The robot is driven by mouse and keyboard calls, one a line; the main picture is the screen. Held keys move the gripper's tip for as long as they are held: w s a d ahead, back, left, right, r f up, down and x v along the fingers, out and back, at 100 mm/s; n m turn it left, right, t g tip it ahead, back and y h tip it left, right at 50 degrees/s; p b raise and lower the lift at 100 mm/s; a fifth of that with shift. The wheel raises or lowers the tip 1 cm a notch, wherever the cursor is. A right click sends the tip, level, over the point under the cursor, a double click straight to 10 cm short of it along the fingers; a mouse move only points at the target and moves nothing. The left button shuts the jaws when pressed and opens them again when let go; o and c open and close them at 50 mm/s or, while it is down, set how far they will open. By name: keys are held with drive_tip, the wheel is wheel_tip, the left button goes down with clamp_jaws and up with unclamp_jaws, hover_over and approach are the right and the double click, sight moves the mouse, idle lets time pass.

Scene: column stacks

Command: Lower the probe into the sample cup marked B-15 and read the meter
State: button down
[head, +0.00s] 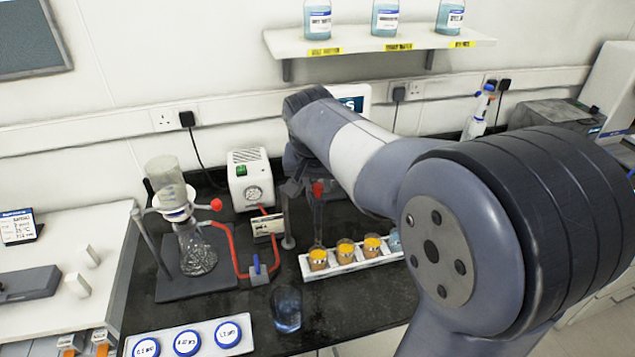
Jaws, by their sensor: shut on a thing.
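My gripper (305,187) is below my forearm, mostly hidden by it, near the middle of the view. It is shut on the probe (318,216), a slim dark shaft with a red top. The probe hangs upright, with its lower end at the leftmost sample cup (318,264); I cannot tell whether it is inside or behind the cup. Several cups with orange-yellow tops stand in a white rack (347,267), with a bluish one at the right end. Their markings are too small to read. A white device with a dark screen (351,104), possibly the meter, is mostly hidden behind my arm.
A filter flask (196,250) on a dark stand is at left, with a red hose to a white gauge box (251,184). A glass beaker (287,310) and a white tray with blue-ringed lids (187,342) are in front. A bottle shelf (375,42) is above.

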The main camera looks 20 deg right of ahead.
drive_tip(key=c, duration=1.4)
unclamp_jaws()
drive_tip(key=shift+r, duration=0.3)
drive_tip(key=shift+o, duration=1.2)
drive_tip(key=shift+f, duration=0.1)
drive_tip(key=b+v, duration=0.1)
drive_tip(key=v, duration=0.9)
drive_tip(key=shift+s+r, duration=0.25)
drive_tip(key=shift+r, duration=0.1)
drive_tip(key=p, duration=0.1)
approach(318, 200)
drive_tip(key=w+f, duration=0.1)
drive_tip(key=w+d+f, duration=0.1)
drive_tip(key=f, duration=0.1)
drive_tip(key=w+f, duration=0.1)
drive_tip(key=shift+w+d+f, duration=0.25)
drive_tip(key=shift+d, duration=0.05)
wheel_tip(318, 200, down, 3)
drive_tip(key=shift+b, duration=1.05)
drive_tip(key=shift+f+b, duration=0.4)
drive_tip(key=shift+f, duration=0.45)
